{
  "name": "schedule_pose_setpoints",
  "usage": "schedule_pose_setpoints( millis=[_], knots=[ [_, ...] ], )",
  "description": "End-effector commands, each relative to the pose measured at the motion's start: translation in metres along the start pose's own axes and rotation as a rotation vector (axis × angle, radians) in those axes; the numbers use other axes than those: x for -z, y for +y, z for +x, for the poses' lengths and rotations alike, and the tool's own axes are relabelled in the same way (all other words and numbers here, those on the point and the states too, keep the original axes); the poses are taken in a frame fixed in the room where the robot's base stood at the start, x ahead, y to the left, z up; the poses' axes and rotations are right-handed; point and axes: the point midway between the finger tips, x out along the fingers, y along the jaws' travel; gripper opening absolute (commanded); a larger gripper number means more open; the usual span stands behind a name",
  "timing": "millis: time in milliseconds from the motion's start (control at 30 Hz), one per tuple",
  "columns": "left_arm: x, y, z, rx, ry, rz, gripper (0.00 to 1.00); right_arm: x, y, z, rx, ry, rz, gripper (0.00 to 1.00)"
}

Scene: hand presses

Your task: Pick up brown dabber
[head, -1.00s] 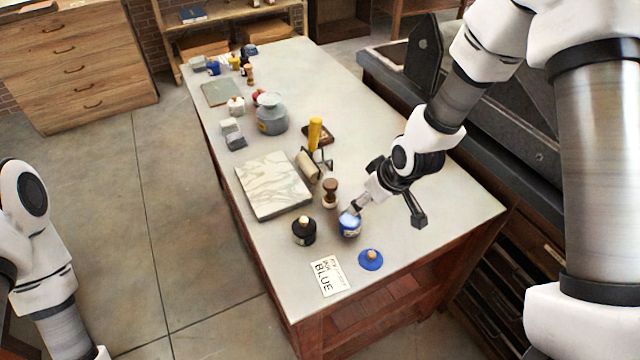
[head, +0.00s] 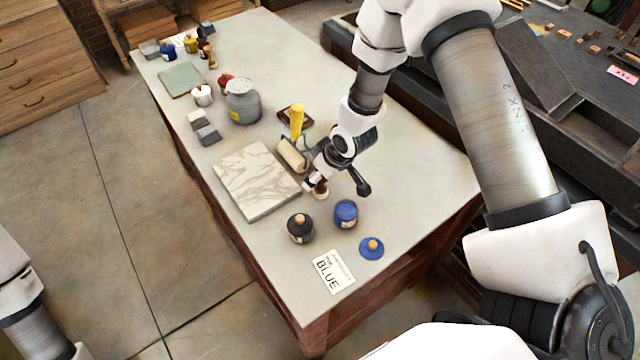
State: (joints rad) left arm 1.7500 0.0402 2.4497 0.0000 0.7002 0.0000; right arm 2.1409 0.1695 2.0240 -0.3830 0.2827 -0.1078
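The brown dabber (head: 321,190) stands on the table in the head view, with a brown handle and a pale base. My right gripper (head: 315,183) is right at its handle and partly hides it. I cannot tell whether the fingers are apart or closed on it. The dabber looks upright and still on the tabletop. My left arm shows at the lower left edge, and its gripper is out of view.
An open blue ink jar (head: 345,213) and a black-lidded jar (head: 300,228) stand just in front. A blue lid (head: 371,248) and a BLUE card (head: 333,271) lie nearer the edge. A marbled slab (head: 255,180) and a roller (head: 293,155) are close by.

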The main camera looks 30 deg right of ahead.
Motion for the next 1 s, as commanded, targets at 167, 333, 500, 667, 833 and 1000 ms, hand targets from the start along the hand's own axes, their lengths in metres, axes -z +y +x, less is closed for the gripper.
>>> schedule_pose_setpoints(
  millis=[167, 333, 500, 667, 833, 1000],
  knots=[
    [0.000, 0.000, 0.000, 0.000, -0.001, 0.000, 0.81, 0.000, 0.000, 0.000, 0.000, 0.000, 0.001, 0.38],
    [0.000, 0.000, 0.000, 0.000, -0.001, 0.000, 0.81, -0.001, 0.000, 0.000, 0.000, -0.001, 0.001, 0.05],
    [0.000, 0.000, 0.001, 0.000, -0.001, 0.000, 0.81, -0.001, 0.000, 0.000, 0.000, 0.000, 0.001, 0.05],
    [0.000, 0.000, 0.003, 0.000, 0.000, 0.000, 0.81, 0.004, 0.000, -0.008, 0.000, 0.002, 0.001, 0.05],
    [0.000, 0.000, 0.008, 0.000, 0.000, 0.000, 0.81, 0.020, 0.001, -0.042, -0.001, 0.007, 0.001, 0.05],
    [0.000, 0.000, -0.004, 0.000, -0.001, 0.000, 0.81, 0.037, 0.000, -0.082, 0.000, 0.002, -0.002, 0.05]
  ],
)
